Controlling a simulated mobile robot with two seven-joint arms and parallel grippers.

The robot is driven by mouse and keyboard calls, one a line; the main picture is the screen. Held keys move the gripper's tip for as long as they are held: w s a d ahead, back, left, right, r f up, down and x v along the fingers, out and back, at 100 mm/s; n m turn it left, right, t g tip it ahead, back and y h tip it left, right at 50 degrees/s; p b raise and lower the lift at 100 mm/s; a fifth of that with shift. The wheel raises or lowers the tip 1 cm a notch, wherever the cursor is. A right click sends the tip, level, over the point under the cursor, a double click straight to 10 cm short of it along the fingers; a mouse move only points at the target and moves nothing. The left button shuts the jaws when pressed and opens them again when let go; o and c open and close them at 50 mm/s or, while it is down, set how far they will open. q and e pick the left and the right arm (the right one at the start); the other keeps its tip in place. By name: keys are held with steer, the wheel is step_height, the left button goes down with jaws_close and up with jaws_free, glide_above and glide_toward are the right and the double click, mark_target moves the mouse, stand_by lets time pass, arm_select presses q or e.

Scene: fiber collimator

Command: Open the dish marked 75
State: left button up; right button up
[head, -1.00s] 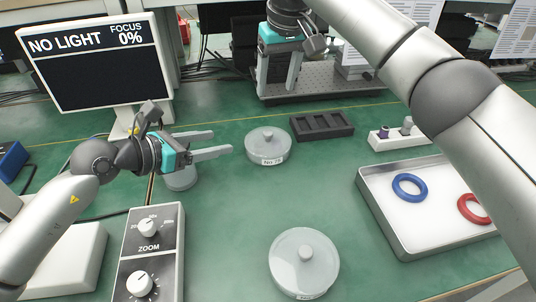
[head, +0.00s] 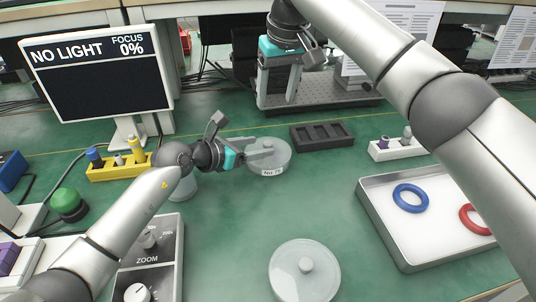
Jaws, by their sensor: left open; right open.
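The dish (head: 273,171) stands on the green table near the middle, its round grey lid on. Its front label seems to read No. 75, but is small. My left gripper (head: 264,154) is open at the left part of this lid, with its fingers reaching over it around the knob. Whether the fingers touch the knob I cannot tell. My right gripper (head: 277,96) is open and empty, pointing down at the back in front of the metal breadboard. A second lidded dish (head: 304,283) stands at the front, its label out of view.
A grey container (head: 183,188) stands partly hidden under my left arm. A black slotted block (head: 322,134) is behind the dish. A white tray (head: 440,245) with blue and red rings is at right. A control box (head: 165,262) is at front left. The table's centre is clear.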

arm_select(q)
steer(key=shift+x, duration=1)
jaws_close()
stand_by(0.8)
